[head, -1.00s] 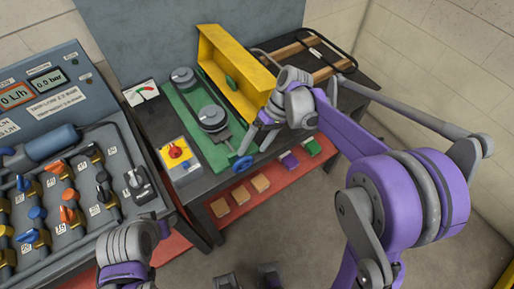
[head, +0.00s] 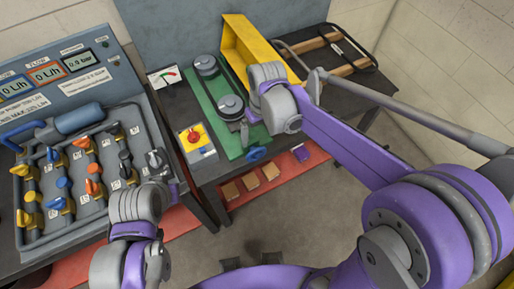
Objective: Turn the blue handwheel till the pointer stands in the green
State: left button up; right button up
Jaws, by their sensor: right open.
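The blue handwheel (head: 257,154) sits at the front end of the green belt-drive base (head: 203,106), on the dark bench. A white gauge (head: 164,76) with coloured marks stands at the back left of the bench; its pointer is too small to read. My right gripper (head: 246,130) is open and empty, just behind and above the handwheel in the picture, apparently apart from it. My right wrist hides part of the base. My left arm comes up at the lower left in front of the valve panel; the left gripper's fingers (head: 160,172) are hardly distinguishable.
A yellow guard (head: 250,45) stands behind the right wrist. A yellow box with a red knob (head: 194,137) sits left of the base. A valve panel (head: 70,125) fills the left. Wooden blocks (head: 249,182) lie on the red lower shelf. A wood-handled frame (head: 325,45) lies at back right.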

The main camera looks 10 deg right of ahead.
aim_at(258, 148)
pick_arm(q)
jog(key=shift+s+f+b, duration=0.4)
jog(key=shift+f, duration=0.25)
pick_arm(e)
jog(key=f, duration=1)
jog(key=shift+s+a, duration=0.35)
jog(key=shift+a, duration=0.05)
jog(key=c, duration=1)
jog(key=shift+o, duration=0.3)
jog(key=shift+d+f+y+b, duration=0.1)
jog(key=shift+f+y+b, duration=0.1)
jog(key=shift+y+b, duration=0.2)
pick_arm(q)
jog(key=shift+s+f, duration=0.25)
jog(key=shift+f, duration=0.4)
pick_arm(e)
jog(key=shift+r+y, duration=0.2)
jog(key=shift+y, duration=0.1)
jog(key=o, duration=0.9)
jog(key=shift+o, duration=0.2)
